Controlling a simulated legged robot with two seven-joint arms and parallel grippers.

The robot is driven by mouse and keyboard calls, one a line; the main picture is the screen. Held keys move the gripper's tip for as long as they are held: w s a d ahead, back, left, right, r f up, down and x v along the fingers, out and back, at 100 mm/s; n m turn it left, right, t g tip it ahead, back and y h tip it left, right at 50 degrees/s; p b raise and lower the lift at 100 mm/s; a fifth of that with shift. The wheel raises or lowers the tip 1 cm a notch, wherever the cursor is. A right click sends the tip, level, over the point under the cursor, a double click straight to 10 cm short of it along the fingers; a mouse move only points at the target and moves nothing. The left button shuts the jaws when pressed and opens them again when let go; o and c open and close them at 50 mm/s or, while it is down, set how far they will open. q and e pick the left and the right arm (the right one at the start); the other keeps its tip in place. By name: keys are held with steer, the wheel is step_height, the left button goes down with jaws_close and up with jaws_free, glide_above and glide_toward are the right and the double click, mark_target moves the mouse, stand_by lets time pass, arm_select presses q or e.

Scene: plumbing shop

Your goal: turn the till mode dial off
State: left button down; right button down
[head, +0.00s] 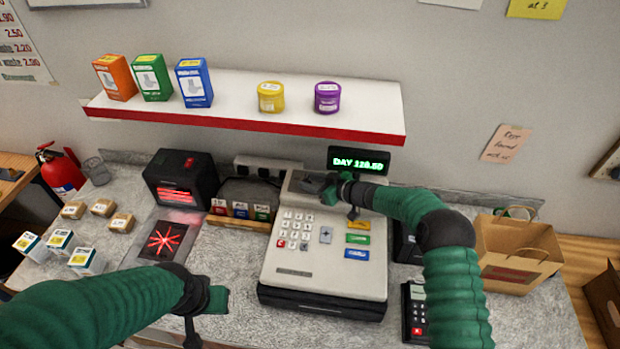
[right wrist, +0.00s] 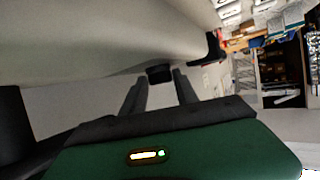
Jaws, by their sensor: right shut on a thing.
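The grey-white till (head: 322,262) stands in the middle of the counter in the head view. Its raised display (head: 358,161) shows green text that looks like "DAY 128.50". My right gripper (head: 338,190) is at the upper part of the till, below the display. In the right wrist view, a small dark round knob (right wrist: 159,74), which looks like the mode dial, sits at the tips of the right fingers (right wrist: 160,84), which are shut on it. The dial's setting is hidden. My left gripper (head: 205,310) is low over the counter at the left front, away from the till; its jaws cannot be made out.
A scanner (head: 180,180) and small boxes stand left of the till. A card reader (head: 415,312) and a paper bag (head: 515,252) are to the right. A red-edged shelf (head: 240,108) with boxes and tubs hangs above. Bare counter shows at the left front.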

steer(key=shift+w+d+r, duration=0.1)
steer(key=shift+w+r, duration=0.05)
steer(key=shift+r, duration=0.1)
steer(key=c, duration=1.3)
jaws_free()
steer(key=o, duration=0.3)
steer(key=shift+f, duration=0.1)
steer(key=shift+o, duration=0.2)
steer(key=shift+f, duration=0.1)
steer(key=shift+s+d, duration=0.25)
steer(key=shift+d, duration=0.1)
steer(key=b+v, duration=0.4)
steer(key=v, duration=1.2)
